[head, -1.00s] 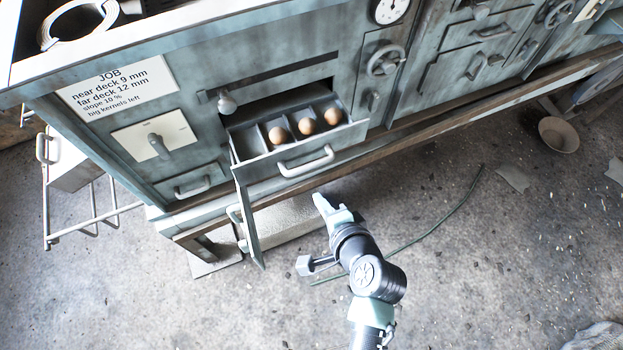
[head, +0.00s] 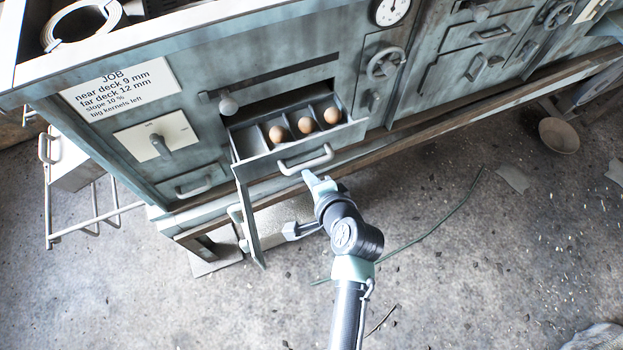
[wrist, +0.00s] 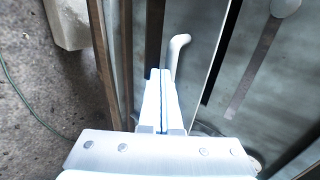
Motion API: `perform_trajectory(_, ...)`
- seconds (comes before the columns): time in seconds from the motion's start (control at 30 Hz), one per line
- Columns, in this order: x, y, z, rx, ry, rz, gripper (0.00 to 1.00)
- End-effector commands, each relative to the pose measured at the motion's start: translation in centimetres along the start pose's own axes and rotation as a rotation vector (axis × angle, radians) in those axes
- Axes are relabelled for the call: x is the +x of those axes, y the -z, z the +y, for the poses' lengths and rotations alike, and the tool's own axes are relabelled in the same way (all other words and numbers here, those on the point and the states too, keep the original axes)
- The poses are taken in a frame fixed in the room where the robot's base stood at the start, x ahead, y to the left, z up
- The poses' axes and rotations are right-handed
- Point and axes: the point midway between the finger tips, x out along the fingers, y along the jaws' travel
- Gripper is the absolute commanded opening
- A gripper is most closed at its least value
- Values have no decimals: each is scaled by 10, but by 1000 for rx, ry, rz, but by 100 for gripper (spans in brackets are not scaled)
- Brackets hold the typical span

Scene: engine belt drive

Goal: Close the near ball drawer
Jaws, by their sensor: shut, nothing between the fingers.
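The ball drawer (head: 255,168) is pulled out of the cabinet front. Several compartments show inside, with three brown balls (head: 305,126) in them. Its pale bar handle (head: 308,161) is on the drawer front, and a pale handle also shows in the wrist view (wrist: 180,43). My gripper (head: 307,174) is shut and empty, just below the handle's right part in the head view. In the wrist view my shut fingers (wrist: 159,74) point beside the handle's lower end. I cannot tell whether they touch it.
A hinged flap (head: 249,222) hangs open below the drawer's left side. A round knob (head: 228,104) is above the drawer. A wooden rail (head: 410,139) runs along the cabinet's base. The concrete floor (head: 450,270) in front is mostly clear.

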Motion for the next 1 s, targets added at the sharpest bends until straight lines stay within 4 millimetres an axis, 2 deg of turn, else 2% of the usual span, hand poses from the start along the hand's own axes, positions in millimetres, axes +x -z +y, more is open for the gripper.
perform_trajectory(0.6, 96, 0, -70, -2, 3, -1, 0)
perform_trajectory(0.8, 113, -1, -84, -1, 1, -1, 0)
perform_trajectory(1.0, 119, 0, -89, -1, 2, 0, 0)
